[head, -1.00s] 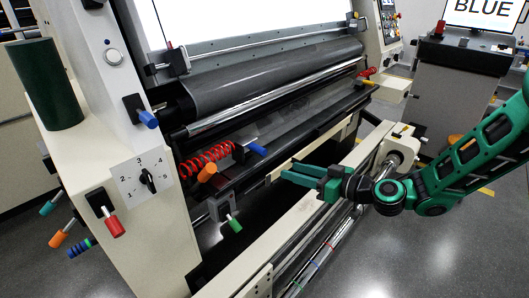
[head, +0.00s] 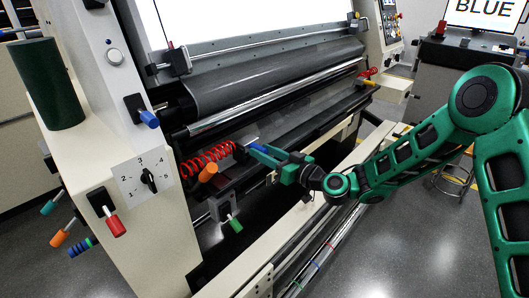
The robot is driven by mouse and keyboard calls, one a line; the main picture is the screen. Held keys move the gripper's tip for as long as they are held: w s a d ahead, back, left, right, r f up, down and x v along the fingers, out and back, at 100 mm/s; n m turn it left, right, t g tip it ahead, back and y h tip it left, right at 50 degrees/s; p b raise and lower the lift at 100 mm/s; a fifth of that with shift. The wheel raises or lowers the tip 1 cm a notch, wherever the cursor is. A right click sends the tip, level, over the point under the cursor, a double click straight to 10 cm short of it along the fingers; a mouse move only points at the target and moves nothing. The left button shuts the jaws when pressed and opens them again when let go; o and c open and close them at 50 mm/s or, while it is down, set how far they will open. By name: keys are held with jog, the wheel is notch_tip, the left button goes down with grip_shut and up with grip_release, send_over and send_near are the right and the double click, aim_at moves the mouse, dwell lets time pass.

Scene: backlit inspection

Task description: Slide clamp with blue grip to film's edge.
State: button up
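The clamp with the blue grip (head: 258,147) sits on the machine's lower front bar, just right of the red coil. Its blue grip points right, toward me, and is partly covered by my gripper. My gripper (head: 262,152) is green, with its fingertips at the blue grip. I cannot tell whether the fingers are closed on it or only beside it. Dark, glossy film (head: 300,122) runs below the chrome roller, behind the clamp. Its exact edge is hard to make out.
A red coiled hose (head: 207,159) and an orange knob (head: 208,173) are close left of the clamp. A green-handled lever (head: 234,224) hangs below. Another blue knob (head: 149,119) is on the left column. A cream beam (head: 290,228) crosses in front. A monitor (head: 486,14) reads BLUE.

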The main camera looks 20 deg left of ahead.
jog(key=shift+x, duration=0.75)
jog(key=shift+c, duration=0.6)
grip_shut()
jog(key=s+a, duration=0.1)
jog(key=s, duration=0.2)
jog(key=s+a, duration=0.1)
jog(key=s, duration=0.2)
jog(key=s+a, duration=0.1)
jog(key=s, duration=0.2)
jog(key=shift+s+a, duration=0.15)
jog(key=shift+a, duration=0.25)
jog(key=shift+o, duration=0.6)
grip_release()
